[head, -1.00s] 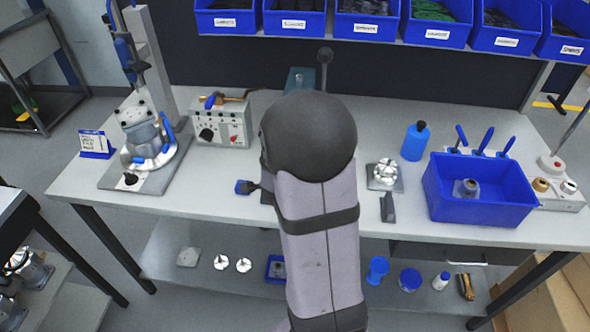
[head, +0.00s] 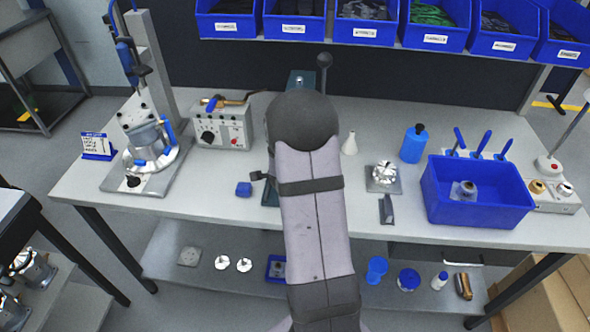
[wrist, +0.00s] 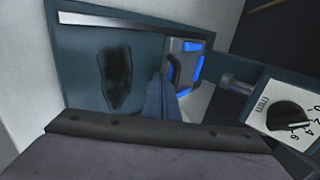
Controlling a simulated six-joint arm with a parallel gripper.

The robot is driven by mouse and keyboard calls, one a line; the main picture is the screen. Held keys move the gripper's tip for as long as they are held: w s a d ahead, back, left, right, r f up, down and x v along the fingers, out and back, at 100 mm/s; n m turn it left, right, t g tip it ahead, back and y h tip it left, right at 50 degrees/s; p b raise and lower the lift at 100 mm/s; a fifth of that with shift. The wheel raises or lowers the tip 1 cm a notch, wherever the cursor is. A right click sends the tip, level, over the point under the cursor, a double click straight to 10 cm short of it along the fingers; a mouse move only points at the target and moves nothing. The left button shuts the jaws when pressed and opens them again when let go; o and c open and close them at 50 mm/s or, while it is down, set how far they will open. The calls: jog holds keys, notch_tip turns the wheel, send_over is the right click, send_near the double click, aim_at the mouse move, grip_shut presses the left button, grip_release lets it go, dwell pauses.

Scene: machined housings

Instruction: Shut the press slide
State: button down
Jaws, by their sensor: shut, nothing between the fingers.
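The teal press (head: 301,78), with a black-knobbed lever (head: 324,62), stands at the middle of the bench, mostly hidden behind my arm in the head view. The wrist view shows its teal plate (wrist: 82,72) close up, with a pale metal strip along the top and a dark patch. A grey block with bright blue parts (wrist: 185,62) sits right of the patch. I cannot tell surely which part is the slide, or how far it stands open. My gripper (wrist: 166,85) is shut and empty, close to this block; contact is unclear. The head view hides it.
A dial marked in mm (wrist: 290,120) is right of the plate. A control box (head: 222,127) stands further left. A metal fixture (head: 384,177) and a blue bin (head: 478,205) are right.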

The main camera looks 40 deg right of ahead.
jog(key=w+d, duration=0.2)
jog(key=shift+w+d, duration=0.55)
jog(key=shift+r, duration=0.15)
